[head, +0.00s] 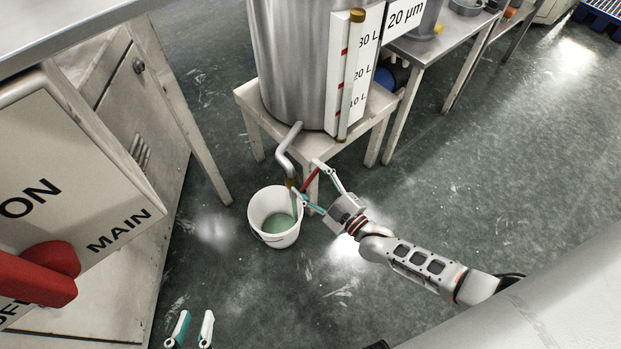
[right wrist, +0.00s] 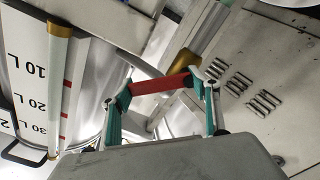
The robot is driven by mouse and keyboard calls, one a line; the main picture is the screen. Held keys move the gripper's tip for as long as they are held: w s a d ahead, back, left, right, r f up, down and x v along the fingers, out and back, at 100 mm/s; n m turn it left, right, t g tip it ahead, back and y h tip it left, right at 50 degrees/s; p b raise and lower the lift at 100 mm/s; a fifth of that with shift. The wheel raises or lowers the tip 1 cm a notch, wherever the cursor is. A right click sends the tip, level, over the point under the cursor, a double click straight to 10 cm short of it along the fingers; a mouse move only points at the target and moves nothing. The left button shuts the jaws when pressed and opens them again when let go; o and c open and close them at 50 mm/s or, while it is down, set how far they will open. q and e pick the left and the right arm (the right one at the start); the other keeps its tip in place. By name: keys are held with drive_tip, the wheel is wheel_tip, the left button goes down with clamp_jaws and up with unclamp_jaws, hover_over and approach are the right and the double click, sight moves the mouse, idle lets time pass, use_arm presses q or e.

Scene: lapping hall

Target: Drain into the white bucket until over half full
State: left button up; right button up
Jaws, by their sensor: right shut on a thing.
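The white bucket (head: 259,212) stands upright on the floor under the drain pipe (head: 289,150) of the steel tank (head: 290,60). Green liquid (head: 279,223) covers its bottom, and its surface looks below half height. A greenish stream seems to run from the brass valve (head: 291,182) into the bucket. My right gripper (head: 311,184) is shut on the red valve lever (head: 312,178). In the right wrist view the lever (right wrist: 160,84) lies between the teal-padded fingers (right wrist: 163,98), beside the brass valve (right wrist: 184,66). My left gripper (head: 191,328) is open and empty at the bottom edge.
The tank rests on a low stand (head: 248,103). A level gauge (head: 350,80) marked in litres is on the tank. A cabinet with a red MAIN switch (head: 50,270) is at left. A bench (head: 445,42) stands behind. Open floor lies to the right.

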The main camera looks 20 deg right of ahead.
drive_tip(key=o, duration=1.6)
drive_tip(key=v, duration=1.2)
